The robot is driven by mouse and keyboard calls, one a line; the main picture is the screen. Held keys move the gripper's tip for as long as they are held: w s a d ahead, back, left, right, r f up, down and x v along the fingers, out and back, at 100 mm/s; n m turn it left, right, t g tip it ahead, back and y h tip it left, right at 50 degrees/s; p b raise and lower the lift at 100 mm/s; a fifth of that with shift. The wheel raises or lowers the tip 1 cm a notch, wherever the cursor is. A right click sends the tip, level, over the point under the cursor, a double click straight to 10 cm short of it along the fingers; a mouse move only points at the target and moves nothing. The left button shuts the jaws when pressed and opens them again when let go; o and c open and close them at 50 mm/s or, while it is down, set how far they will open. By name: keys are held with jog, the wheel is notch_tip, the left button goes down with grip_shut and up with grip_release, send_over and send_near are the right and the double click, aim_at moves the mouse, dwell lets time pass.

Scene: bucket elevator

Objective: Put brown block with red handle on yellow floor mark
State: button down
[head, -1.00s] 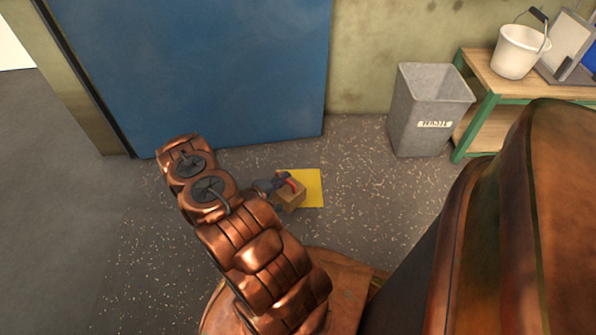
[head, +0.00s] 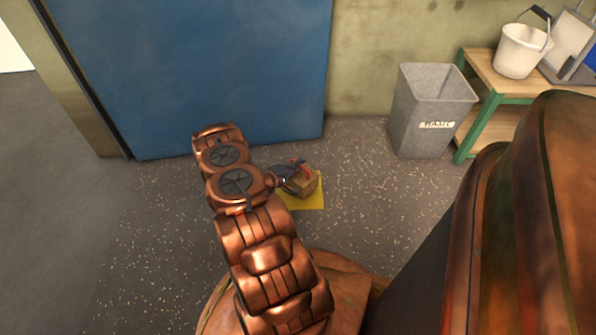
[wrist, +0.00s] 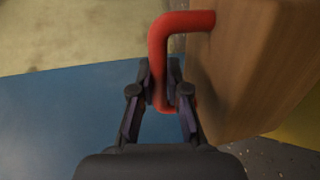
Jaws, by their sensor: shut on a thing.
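The brown block (head: 306,187) with its red handle (head: 298,164) is in the head view, in front of the blue door. It covers much of the yellow floor mark (head: 312,204), whose lower part shows. My gripper (head: 284,172) is at the block's left side. In the wrist view my gripper (wrist: 160,108) is shut on the red handle (wrist: 157,65), and the brown block (wrist: 255,70) is to the right. A bit of the yellow mark (wrist: 302,126) shows at the right edge. Whether the block touches the floor I cannot tell.
A blue door (head: 200,70) stands behind. A grey waste bin (head: 428,110) is at the right, beside a green-framed wooden bench (head: 492,75) with a white bucket (head: 521,50). The speckled floor between the mark and the bin is clear.

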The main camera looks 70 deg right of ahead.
aim_at(306, 165)
jog(key=shift+a+f+b, duration=0.1)
jog(key=shift+f+b, duration=0.3)
jog(key=shift+f, duration=1.2)
jog(key=c, duration=1.2)
grip_release()
jog(key=shift+o, duration=0.2)
